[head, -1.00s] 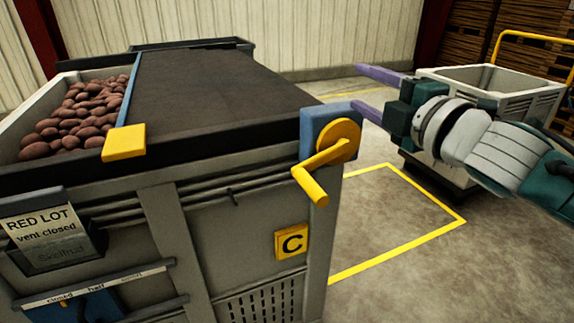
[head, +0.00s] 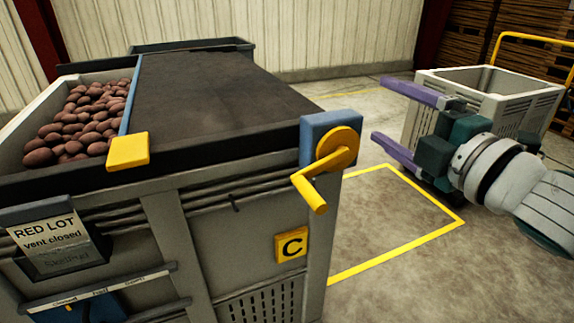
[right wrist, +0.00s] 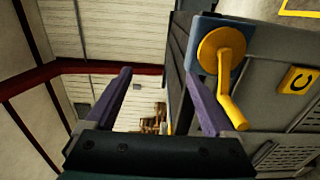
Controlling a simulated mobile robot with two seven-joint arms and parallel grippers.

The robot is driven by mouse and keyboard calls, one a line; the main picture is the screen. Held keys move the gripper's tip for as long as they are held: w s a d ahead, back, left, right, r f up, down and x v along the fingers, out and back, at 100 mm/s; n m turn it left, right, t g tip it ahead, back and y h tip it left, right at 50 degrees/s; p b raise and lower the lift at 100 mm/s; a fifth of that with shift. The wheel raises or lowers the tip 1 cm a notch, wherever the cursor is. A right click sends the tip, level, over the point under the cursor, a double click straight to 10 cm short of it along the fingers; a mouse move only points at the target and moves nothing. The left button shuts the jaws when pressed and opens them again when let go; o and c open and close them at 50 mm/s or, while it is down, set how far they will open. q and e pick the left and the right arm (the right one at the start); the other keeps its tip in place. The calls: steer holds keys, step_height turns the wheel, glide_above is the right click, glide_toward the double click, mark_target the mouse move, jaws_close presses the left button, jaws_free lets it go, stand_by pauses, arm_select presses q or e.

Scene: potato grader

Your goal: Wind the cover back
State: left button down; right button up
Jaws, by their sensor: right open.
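The dark cover (head: 205,90) lies over most of the grey crate marked C (head: 218,240), and red potatoes (head: 78,125) show at its open left part. A blue bar with a yellow block (head: 128,150) edges the cover. The yellow crank (head: 325,165) sits on a blue housing at the crate's right corner, its handle pointing down and left. My right gripper (head: 385,112) is open and empty, to the right of the crank and apart from it. In the right wrist view the crank (right wrist: 222,70) shows beyond the purple fingers (right wrist: 165,100). My left gripper is not in view.
A pale empty crate (head: 500,90) stands behind my right gripper. A yellow-outlined floor area (head: 390,225) is clear. A "RED LOT vent closed" card (head: 45,232) hangs on the crate front above a slider strip. Another dark-rimmed container stands behind.

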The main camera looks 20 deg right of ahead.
steer(key=s+d+p, duration=0.1)
steer(key=s+p, duration=0.1)
steer(key=s, duration=1.5)
steer(key=shift+d, duration=0.2)
